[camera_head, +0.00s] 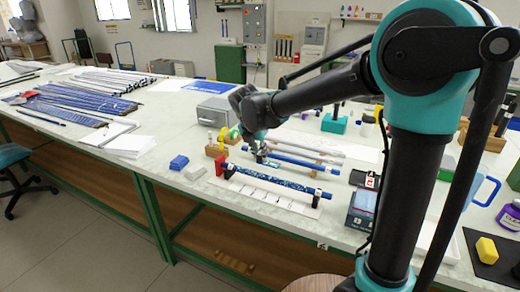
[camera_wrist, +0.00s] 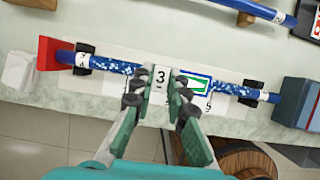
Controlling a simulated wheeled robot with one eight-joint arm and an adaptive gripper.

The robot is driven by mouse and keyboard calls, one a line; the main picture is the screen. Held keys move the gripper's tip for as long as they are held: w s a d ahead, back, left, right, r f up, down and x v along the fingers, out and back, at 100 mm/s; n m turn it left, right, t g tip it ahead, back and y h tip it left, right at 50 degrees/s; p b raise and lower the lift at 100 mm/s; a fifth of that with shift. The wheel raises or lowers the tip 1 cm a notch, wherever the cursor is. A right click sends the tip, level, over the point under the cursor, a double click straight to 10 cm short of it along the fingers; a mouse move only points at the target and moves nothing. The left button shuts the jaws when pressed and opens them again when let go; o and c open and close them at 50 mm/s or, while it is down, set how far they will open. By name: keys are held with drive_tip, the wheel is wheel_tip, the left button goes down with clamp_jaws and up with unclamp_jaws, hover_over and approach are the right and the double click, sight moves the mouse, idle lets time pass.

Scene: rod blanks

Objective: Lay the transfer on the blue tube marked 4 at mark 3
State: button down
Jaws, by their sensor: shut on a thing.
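The blue speckled tube (camera_wrist: 110,66) lies level on two black supports. A number tag on its left end looks like a 4 (camera_wrist: 83,58). In the head view it is the front tube (camera_head: 285,183). My gripper (camera_wrist: 160,82) is over the tube's middle, shut on a white piece bearing a 3 (camera_wrist: 161,74), seemingly the transfer. The piece covers part of the tube; whether it touches cannot be told. A green-and-blue framed patch (camera_wrist: 197,84) shows just right of the fingers. The head view shows my gripper (camera_head: 258,158) above the tube, its fingertips small.
A white marked strip (camera_head: 262,192) runs along the tube; a 5 (camera_wrist: 208,106) shows on it. A red block (camera_wrist: 47,54) stands at the tube's left end, a blue-grey box (camera_wrist: 298,103) beyond its right. Another blue tube (camera_head: 305,163) lies behind.

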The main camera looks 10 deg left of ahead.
sight(259, 161)
drive_tip(key=shift+f, duration=2.1)
drive_tip(key=shift+f, duration=0.6)
idle(1.0)
drive_tip(key=shift+r, duration=3.5)
